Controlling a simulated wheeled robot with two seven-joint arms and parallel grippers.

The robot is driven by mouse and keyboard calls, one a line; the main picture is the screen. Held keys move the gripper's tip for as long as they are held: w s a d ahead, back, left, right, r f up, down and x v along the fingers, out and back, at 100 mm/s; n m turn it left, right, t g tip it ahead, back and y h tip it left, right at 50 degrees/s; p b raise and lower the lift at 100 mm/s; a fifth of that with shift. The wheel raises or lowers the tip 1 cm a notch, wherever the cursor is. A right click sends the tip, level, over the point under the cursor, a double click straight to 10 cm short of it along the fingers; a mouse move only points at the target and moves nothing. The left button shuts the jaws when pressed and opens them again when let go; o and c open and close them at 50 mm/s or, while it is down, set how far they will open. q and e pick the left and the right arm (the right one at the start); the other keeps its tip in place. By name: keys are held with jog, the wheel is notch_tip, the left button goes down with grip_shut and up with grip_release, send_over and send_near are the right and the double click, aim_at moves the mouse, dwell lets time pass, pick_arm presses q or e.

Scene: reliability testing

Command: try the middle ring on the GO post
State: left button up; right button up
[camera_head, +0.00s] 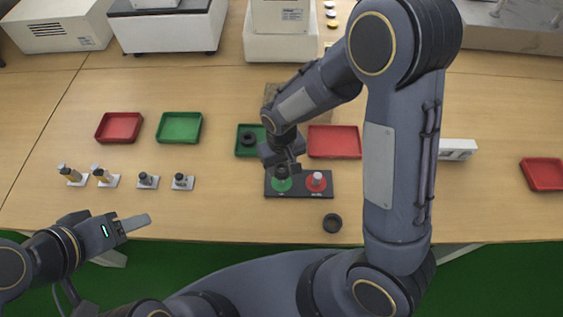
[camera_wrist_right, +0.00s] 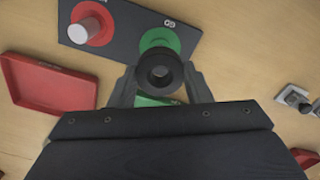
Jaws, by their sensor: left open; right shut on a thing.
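My right gripper (camera_head: 281,165) is shut on a dark ring (camera_wrist_right: 160,71) at the GO side of the black gauge plate (camera_head: 299,190). The ring also shows in the head view (camera_head: 282,173), over the green GO disc (camera_head: 279,186). The GO post is hidden behind the ring and gripper, so I cannot tell whether the ring is around it. The pale post (camera_head: 317,177) on the red disc is bare. A second dark ring (camera_head: 249,139) lies in a green tray; a third (camera_head: 332,223) lies near the table's front edge. My left gripper (camera_head: 128,226) is open and empty at the front left.
A red tray (camera_head: 334,142) is behind the plate, beside the green tray (camera_head: 243,153). Another red tray (camera_head: 119,127) and green tray (camera_head: 179,127) stand to the left. Several small fixtures with pegs (camera_head: 147,181) are at the left. Table between these and the plate is clear.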

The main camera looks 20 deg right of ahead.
aim_at(282, 174)
jog(key=shift+f+b, duration=2.1)
jog(key=shift+f, duration=0.4)
jog(key=shift+r, duration=0.15)
dwell(0.4)
jog(key=shift+r+p, duration=2.5)
jog(key=shift+r, duration=0.7)
